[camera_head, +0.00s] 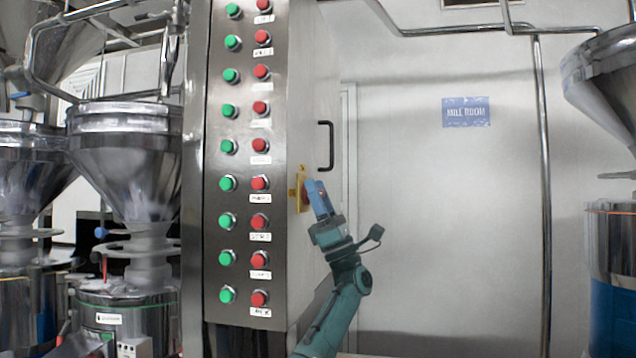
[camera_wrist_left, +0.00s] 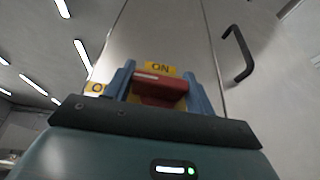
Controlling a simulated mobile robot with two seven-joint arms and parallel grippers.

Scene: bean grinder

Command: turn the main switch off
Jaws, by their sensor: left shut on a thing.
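The main switch is a red handle (camera_wrist_left: 160,90) on a yellow plate (camera_head: 295,193) on the right side face of the steel control cabinet (camera_head: 305,90). In the left wrist view the plate's label (camera_wrist_left: 160,68) reads "ON" above the handle, and a second yellow label is partly hidden at the left. My left gripper (camera_head: 312,190) reaches the switch from the right, its blue fingers on either side of the red handle. It is shut on the handle, which lies about level across the wrist view. My right gripper is not in view.
The cabinet's front has rows of green buttons (camera_head: 228,147) and red buttons (camera_head: 260,145). A black door handle (camera_head: 326,146) is above the switch. Steel hoppers (camera_head: 125,155) stand at the left, another grinder (camera_head: 610,90) at the right.

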